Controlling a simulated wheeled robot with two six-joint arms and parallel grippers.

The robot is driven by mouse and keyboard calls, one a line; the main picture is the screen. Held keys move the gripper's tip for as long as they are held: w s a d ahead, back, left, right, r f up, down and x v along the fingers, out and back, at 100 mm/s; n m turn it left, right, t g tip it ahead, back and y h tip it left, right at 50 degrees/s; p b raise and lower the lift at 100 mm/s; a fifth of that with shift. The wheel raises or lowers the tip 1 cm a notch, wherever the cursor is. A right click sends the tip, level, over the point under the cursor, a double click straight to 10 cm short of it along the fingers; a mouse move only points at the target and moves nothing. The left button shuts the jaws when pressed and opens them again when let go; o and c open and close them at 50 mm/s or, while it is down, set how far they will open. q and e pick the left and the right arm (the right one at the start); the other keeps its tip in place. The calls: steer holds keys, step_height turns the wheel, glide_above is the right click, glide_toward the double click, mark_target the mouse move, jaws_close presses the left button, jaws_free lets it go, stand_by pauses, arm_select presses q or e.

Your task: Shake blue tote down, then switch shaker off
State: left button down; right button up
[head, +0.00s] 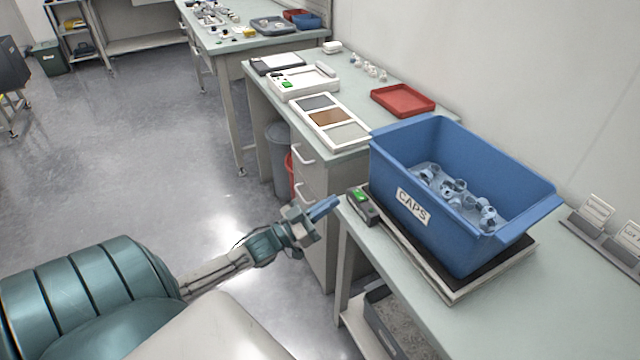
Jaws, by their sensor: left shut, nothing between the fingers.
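The blue tote (462,247), labelled CAPS, stands on a flat shaker plate (452,292) on the near bench. Several clear and grey caps (455,192) lie loosely in its bottom. The shaker's switch box (362,207), with a lit green button (359,196), sits at the plate's left corner near the bench edge. My left gripper (326,206) is shut and empty. It is just left of the switch box, off the bench edge, and appears apart from the box. My right gripper is not in view.
Card holders (606,240) stand at the bench's right. A red tray (403,100), a three-panel tray (327,118) and a white device (302,84) sit on the bench behind. A grey bin (386,325) is on the lower shelf.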

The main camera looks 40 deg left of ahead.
arm_select(q)
steer(key=shift+v, duration=1.05)
